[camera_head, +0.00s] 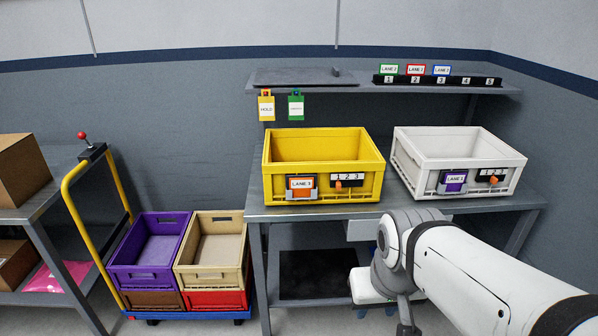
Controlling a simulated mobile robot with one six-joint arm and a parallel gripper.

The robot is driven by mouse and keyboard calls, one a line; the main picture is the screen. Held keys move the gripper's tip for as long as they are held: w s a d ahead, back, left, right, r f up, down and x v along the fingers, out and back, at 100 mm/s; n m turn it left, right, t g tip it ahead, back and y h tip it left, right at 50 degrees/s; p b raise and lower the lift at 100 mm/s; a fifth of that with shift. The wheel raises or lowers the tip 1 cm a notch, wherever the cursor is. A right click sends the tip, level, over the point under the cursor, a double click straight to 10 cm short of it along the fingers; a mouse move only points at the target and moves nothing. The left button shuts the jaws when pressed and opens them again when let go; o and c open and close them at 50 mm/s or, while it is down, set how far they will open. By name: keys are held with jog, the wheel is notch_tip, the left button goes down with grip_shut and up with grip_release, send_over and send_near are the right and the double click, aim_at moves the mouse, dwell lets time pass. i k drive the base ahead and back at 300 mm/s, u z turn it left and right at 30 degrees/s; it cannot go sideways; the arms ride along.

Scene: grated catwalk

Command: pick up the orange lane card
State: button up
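The orange lane card (301,187) is a small white card with an orange border, reading what looks like "LANE 3". It sits upright in a dark holder on the front of the yellow crate (283,141), left of a 1-2-3 dial plate. The crate stands on the workbench (335,212). My white arm reaches in from the lower right. Its grey wrist end, with what seems to be my gripper (406,318), hangs low in front of the bench, below and right of the card and apart from it. The fingertips are not clear.
A white crate (460,146) with a purple lane card (454,183) stands right of the yellow one. Green, red and blue cards (415,69) stand in a numbered black rack on the shelf above. A cart with stacked crates (180,275) stands left.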

aim_at(300, 187)
jog(key=u, duration=0.15)
jog(key=k, duration=0.3)
jog(key=z, duration=1.5)
jog(key=i, duration=2.15)
jog(key=u, duration=3)
jog(key=i, duration=0.5)
jog(key=u, duration=0.15)
